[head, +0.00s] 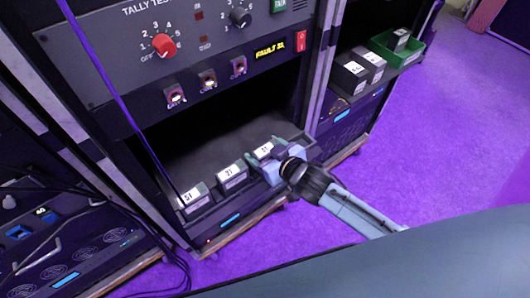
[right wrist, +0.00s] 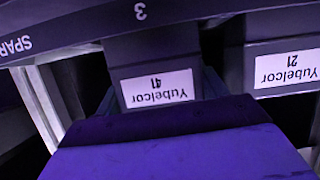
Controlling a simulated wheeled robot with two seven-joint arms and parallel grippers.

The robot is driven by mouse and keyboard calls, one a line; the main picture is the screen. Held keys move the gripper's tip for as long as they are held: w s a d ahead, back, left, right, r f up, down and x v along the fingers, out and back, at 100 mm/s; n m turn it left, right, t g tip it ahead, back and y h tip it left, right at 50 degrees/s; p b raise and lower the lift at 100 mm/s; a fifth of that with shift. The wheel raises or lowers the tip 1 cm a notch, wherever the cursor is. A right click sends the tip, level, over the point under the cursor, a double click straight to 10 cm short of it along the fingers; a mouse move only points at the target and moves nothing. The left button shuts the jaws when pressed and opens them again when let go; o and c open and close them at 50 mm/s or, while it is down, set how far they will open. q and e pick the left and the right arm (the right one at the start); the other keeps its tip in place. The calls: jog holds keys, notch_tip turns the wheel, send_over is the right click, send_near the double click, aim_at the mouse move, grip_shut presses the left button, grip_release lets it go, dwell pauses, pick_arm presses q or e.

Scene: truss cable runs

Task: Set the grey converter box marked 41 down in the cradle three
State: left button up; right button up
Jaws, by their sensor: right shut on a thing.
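The grey converter box marked 41 (head: 263,150) is at the right end of a row of boxes on the low shelf. Its white label reads upside down in the right wrist view (right wrist: 157,88). My right gripper (head: 270,166) is shut on this box, with a finger at each side. A dark panel marked 3 (right wrist: 140,14) borders the box in the right wrist view. The gripper hides part of the box and shelf front in the head view, so I cannot tell whether the box rests fully in cradle three. My left gripper is not in view.
A box marked 21 (head: 232,175) stands beside box 41, and a box marked 51 (head: 194,197) stands farther left. A purple cable (head: 112,84) hangs across the rack's left side. Dark boxes (head: 350,74) and a green bin (head: 396,48) stand at right. Floor at right is clear.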

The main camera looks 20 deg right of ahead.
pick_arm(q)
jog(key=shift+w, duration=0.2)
pick_arm(e)
jog(key=shift+f, duration=0.1)
jog(key=o, duration=1.6)
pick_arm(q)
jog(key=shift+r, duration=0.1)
pick_arm(e)
jog(key=shift+o, duration=0.2)
jog(key=shift+s+r, duration=0.1)
jog(key=shift+r, duration=0.15)
jog(key=p+v, duration=0.1)
jog(key=v, duration=0.3)
jog(key=shift+s+d+r+p, duration=0.1)
jog(key=shift+s+p, duration=0.2)
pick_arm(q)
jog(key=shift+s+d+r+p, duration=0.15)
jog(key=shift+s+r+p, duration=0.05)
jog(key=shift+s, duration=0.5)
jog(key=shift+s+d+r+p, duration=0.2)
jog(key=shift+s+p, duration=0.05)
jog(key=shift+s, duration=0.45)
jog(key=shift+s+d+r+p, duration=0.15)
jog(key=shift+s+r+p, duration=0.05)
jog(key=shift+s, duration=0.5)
pick_arm(e)
jog(key=v, duration=0.7)
jog(key=shift+d, duration=0.15)
